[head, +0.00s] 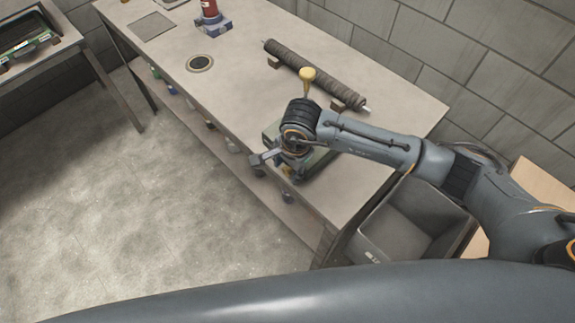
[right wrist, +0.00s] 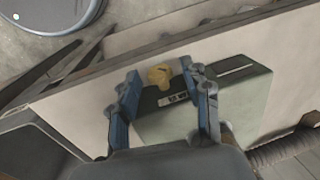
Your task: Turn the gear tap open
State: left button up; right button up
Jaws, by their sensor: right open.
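A yellow tap knob (right wrist: 160,76) shows in the right wrist view at the side of a grey-green box (right wrist: 222,106) with a small dark label and a slot. I take this knob to be the gear tap. My right gripper (right wrist: 160,70) is open, with its two blue fingers on either side of the knob in the picture. I cannot tell whether they touch it. In the head view, my right gripper (head: 265,158) is low beside the box (head: 318,162) at the bench's front edge. My arm hides much of the box and knob there. My left gripper is not in view.
On the bench (head: 235,85) lie a dark mesh tube (head: 315,72) on supports, and a yellow-topped upright handle (head: 307,76) close to my arm. A grey bin (head: 408,220) is at the bench's right end.

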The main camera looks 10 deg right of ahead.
jog(key=shift+f, duration=0.15)
grip_shut()
jog(key=shift+w+a+f+g+b, duration=0.15)
jog(key=shift+g+b, duration=0.15)
jog(key=shift+b, duration=0.25)
jog(key=g+h+b, duration=0.1)
jog(key=b, duration=0.1)
jog(key=g+h+b, duration=0.1)
jog(key=b, duration=0.1)
jog(key=shift+w+a+f+g+h+b, duration=0.15)
jog(key=shift+w+g+h+b, duration=0.15)
jog(key=shift+g+b, duration=0.1)
jog(key=shift+r+g+h+b, duration=0.2)
jog(key=shift+g+h+b, duration=0.1)
jog(key=shift+g+b, duration=0.25)
jog(key=shift+s+r, duration=0.1)
grip_release()
